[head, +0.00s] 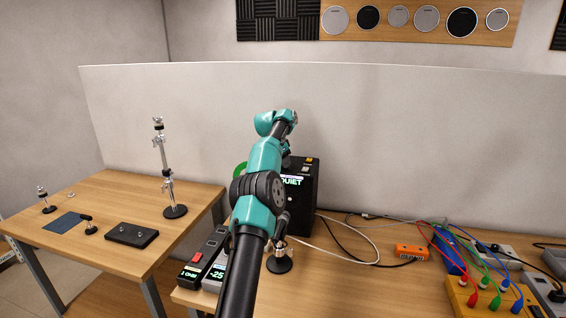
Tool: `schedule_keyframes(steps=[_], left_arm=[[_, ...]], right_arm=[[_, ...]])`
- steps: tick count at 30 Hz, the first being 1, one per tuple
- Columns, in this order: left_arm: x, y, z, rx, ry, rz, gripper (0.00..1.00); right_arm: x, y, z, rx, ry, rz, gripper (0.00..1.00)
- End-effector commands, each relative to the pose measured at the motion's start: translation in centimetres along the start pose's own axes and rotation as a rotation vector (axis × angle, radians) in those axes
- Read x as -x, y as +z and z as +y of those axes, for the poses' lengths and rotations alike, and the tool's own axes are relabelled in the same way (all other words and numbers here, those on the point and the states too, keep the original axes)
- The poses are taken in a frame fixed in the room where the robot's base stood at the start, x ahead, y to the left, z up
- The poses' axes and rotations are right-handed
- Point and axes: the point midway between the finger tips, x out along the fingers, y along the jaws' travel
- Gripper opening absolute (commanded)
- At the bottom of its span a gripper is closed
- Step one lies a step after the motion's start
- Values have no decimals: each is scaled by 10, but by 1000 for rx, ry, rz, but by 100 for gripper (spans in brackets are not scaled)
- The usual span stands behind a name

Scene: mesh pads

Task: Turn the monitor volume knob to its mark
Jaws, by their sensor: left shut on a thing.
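The monitor (309,185) is a black box on the right wooden table, in front of the grey partition. A lit label reading "QUIET" shows on its front, with small yellow and green labels above it. My left arm crosses in front of it, and my left gripper (287,161) is at the monitor's upper left front. It is shut on the volume knob there, though the arm hides the knob, its mark and most of the fingers. My right gripper is not in view.
Two display units (206,258) stand left of my forearm, one reading "-25". A small metal stand (280,262) is close on its right. Cables, an orange box (411,252) and a plug board (482,296) lie to the right. The left table (117,192) carries stands and pads.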

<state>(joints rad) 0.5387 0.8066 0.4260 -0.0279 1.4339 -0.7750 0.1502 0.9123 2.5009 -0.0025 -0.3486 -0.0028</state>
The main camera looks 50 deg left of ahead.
Motion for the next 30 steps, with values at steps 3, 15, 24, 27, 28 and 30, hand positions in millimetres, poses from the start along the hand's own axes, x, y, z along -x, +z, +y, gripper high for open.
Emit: schedule_keyframes(steps=[3, 15, 24, 27, 28, 30], left_arm=[[0, 0, 0, -26, 11, 0, 10], [0, 0, 0, -57, 25, -1, 10], [0, 0, 0, -56, 25, -2, 38], [0, 0, 0, -56, 25, -1, 48], [0, 0, 0, -56, 25, -1, 50], [0, 0, 0, -56, 25, -1, 57]], right_arm=[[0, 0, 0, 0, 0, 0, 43], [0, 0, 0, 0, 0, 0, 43], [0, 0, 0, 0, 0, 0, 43], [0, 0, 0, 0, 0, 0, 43], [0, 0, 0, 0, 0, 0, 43], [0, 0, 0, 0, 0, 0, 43]])
